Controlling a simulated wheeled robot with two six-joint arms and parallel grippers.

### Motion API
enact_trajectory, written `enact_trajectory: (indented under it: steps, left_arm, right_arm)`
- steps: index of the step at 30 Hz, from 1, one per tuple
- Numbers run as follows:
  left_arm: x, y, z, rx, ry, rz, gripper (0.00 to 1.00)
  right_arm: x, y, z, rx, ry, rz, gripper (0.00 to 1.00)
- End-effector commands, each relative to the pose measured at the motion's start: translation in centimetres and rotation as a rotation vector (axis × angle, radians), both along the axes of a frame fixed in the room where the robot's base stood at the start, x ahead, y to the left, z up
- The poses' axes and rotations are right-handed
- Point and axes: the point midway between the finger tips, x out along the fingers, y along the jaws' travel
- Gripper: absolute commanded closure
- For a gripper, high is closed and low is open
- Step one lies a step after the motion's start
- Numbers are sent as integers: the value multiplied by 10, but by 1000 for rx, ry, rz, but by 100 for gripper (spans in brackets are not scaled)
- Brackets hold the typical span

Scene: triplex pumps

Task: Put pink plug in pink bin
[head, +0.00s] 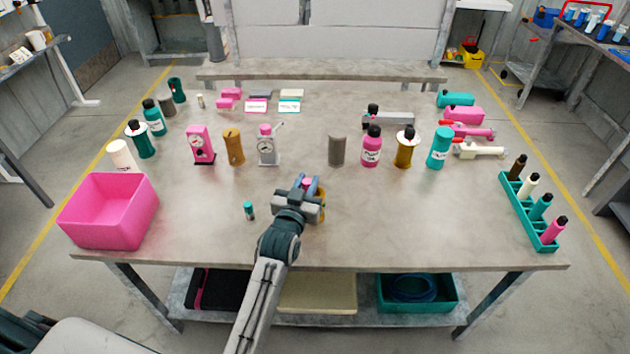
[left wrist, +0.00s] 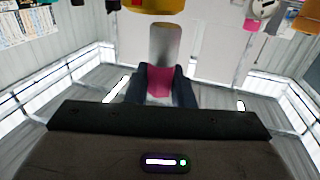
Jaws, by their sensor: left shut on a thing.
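My left gripper (head: 308,186) is shut on the pink plug (head: 307,182), above the front middle of the table. The plug is mostly hidden by the fingers in the head view. In the left wrist view its pink part (left wrist: 158,84) shows between the two dark fingers of the left gripper (left wrist: 163,85). The pink bin (head: 108,232) stands at the table's left front corner, open at the top, well left of the gripper. My right gripper is not in view.
A small teal plug (head: 249,211) stands left of the gripper. A yellow object (head: 322,208) is partly hidden beside the gripper. Bottles and pump parts stand in rows behind. A teal rack (head: 528,215) stands at the right. The tabletop between gripper and bin is mostly clear.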

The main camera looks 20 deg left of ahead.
Motion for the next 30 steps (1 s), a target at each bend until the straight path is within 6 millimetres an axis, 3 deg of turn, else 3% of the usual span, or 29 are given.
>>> enact_trajectory:
  steps: [9, 16, 30]
  left_arm:
    - [33, -13, -1, -1, 0, -1, 100]
    - [31, -12, -36, 2, 8, -1, 100]
    - [31, -12, -43, 0, 0, -1, 100]
  right_arm:
    - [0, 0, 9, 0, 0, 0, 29]
    - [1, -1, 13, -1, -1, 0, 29]
    - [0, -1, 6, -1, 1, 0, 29]
